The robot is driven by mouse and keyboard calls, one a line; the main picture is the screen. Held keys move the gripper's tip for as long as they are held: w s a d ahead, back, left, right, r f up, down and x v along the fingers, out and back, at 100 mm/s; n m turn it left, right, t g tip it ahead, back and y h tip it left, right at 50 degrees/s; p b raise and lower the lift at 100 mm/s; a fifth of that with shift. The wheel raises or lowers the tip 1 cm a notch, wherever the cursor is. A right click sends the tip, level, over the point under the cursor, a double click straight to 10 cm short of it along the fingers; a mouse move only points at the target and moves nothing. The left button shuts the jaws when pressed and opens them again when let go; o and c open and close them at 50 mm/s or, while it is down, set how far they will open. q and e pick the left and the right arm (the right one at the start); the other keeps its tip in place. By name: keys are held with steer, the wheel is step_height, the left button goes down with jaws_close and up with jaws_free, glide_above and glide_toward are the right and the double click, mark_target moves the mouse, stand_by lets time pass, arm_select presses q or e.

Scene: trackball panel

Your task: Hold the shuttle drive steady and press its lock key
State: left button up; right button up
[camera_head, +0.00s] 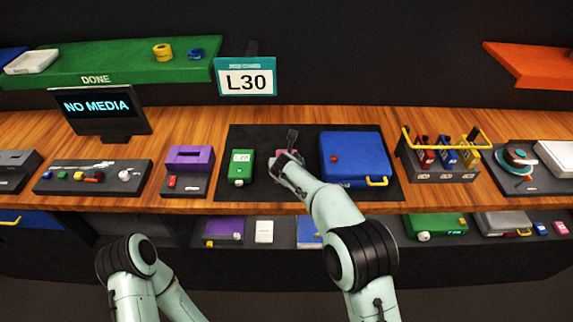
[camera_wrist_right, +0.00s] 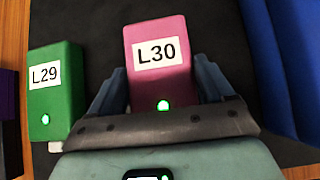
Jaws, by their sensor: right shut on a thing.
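A pink drive labelled L30 (camera_wrist_right: 160,78) lies on the dark mat, with a lit green round spot near its near end. My right gripper (camera_wrist_right: 160,95) is shut on it, one finger along each side. In the head view my right gripper (camera_head: 287,162) covers most of the pink drive (camera_head: 290,153). A green drive labelled L29 (camera_wrist_right: 48,98) lies to its left, apart from the gripper, and also shows in the head view (camera_head: 240,168). I cannot tell which part is the lock key. My left gripper is out of view; only part of its arm shows.
A blue case (camera_head: 352,153) with a yellow handle stands right of the pink drive. A purple device (camera_head: 190,158) stands left of the mat (camera_head: 262,193). A sign reading L30 (camera_head: 246,81) hangs behind. A screen (camera_head: 97,106) reads NO MEDIA. A caddy (camera_head: 440,175) stands farther right.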

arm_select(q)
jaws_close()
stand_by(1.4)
